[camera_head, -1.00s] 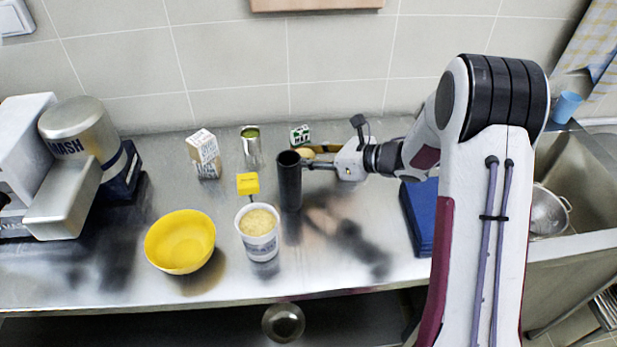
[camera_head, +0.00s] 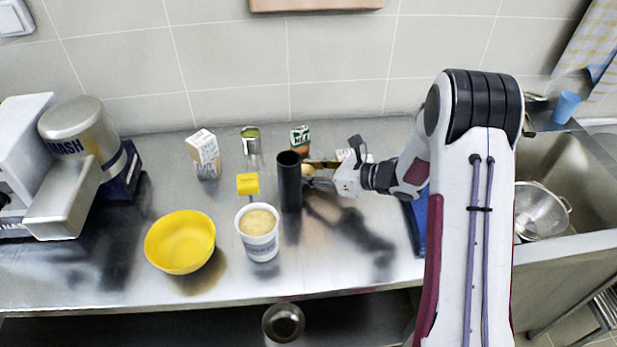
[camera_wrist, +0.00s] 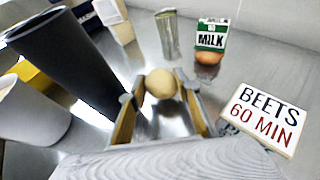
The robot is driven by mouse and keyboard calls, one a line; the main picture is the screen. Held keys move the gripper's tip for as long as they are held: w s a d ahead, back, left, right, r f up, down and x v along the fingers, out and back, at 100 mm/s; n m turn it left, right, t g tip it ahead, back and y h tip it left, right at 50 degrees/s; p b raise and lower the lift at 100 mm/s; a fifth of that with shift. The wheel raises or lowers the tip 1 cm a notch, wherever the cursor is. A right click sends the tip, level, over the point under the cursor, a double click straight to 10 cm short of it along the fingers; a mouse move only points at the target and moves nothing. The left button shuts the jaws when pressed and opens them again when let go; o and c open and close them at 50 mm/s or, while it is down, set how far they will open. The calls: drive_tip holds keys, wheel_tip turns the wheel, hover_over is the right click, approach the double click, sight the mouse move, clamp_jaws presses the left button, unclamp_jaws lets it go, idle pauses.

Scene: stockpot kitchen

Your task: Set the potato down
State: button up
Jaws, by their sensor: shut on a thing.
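The potato (camera_wrist: 161,83) is a small, round, tan thing between the two fingertips of my gripper (camera_wrist: 158,92) in the wrist view. My gripper is shut on it. In the head view my gripper (camera_head: 318,181) is just right of the tall black cylinder (camera_head: 290,183), which partly hides the fingertips. A bit of the potato (camera_head: 308,170) shows there. I cannot tell whether the potato touches the steel counter (camera_head: 340,270).
A milk carton (camera_wrist: 211,36) with an orange-brown round thing (camera_wrist: 208,58) before it stands behind. A "BEETS 60 MIN" card (camera_wrist: 264,116) is at right. A white tub (camera_head: 258,245) and yellow bowl (camera_head: 180,245) stand left. The front-middle counter is clear.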

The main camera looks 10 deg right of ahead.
drive_tip(key=shift+f, duration=1.2)
drive_tip(key=shift+f, duration=0.15)
drive_tip(key=o, duration=0.9)
drive_tip(key=shift+r, duration=0.2)
drive_tip(key=shift+v, duration=6.05)
